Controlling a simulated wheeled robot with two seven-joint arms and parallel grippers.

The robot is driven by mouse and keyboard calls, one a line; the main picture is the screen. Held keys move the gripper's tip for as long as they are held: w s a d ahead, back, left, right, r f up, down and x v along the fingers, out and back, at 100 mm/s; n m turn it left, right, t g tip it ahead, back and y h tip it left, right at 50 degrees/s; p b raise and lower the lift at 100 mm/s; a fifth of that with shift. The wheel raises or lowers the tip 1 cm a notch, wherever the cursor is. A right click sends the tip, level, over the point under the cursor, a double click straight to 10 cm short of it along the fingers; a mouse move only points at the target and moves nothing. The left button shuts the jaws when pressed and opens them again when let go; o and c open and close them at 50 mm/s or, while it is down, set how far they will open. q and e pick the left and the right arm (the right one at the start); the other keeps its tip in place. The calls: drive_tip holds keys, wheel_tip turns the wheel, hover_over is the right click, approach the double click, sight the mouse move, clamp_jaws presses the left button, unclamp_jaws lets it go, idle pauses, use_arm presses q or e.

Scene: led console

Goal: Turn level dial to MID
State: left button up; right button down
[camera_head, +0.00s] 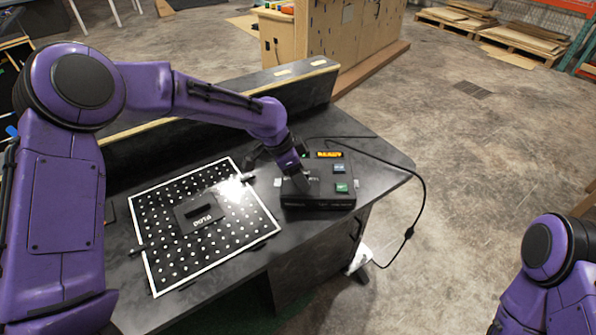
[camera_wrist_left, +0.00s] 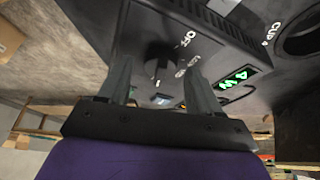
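The dark console (camera_head: 325,203) sits on the right part of the black table, with a lit orange READY display (camera_head: 329,155). My left gripper (camera_head: 302,184) is over the console's left part and hides the dial in the head view. In the left wrist view the dark round level dial (camera_wrist_left: 158,60) shows between the two fingers of the left gripper (camera_wrist_left: 160,75). The fingers are apart, one on each side of the dial, and I cannot tell whether they touch it. An OFF label and partly hidden lettering are beside the dial. My right gripper is out of view.
A perforated black board (camera_head: 160,262) with a white border lies left of the console, carrying a dark labelled block (camera_head: 199,212). A black cable (camera_head: 424,190) runs from the console over the table's right edge. A low wall (camera_head: 312,85) closes the table's back.

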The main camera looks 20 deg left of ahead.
use_arm(q)
drive_tip(key=c, duration=0.9)
drive_tip(key=shift+r, duration=0.1)
drive_tip(key=shift+r+n+p, duration=0.15)
drive_tip(key=shift+n+p, duration=0.55)
drive_tip(key=shift+p, duration=0.35)
drive_tip(key=n+p, duration=0.2)
drive_tip(key=n+t+y+p, duration=0.1)
drive_tip(key=n+p, duration=0.1)
drive_tip(key=shift+s+d+y+p, duration=0.15)
drive_tip(key=shift+y+p, duration=0.15)
drive_tip(key=shift+p, duration=0.1)
drive_tip(key=n+t+y+p, duration=0.1)
drive_tip(key=n+p, duration=0.2)
drive_tip(key=shift+d, duration=0.1)
drive_tip(key=shift+n+p, duration=0.35)
drive_tip(key=shift+n, duration=0.35)
drive_tip(key=shift+f+y, duration=0.2)
drive_tip(key=shift+y, duration=0.1)
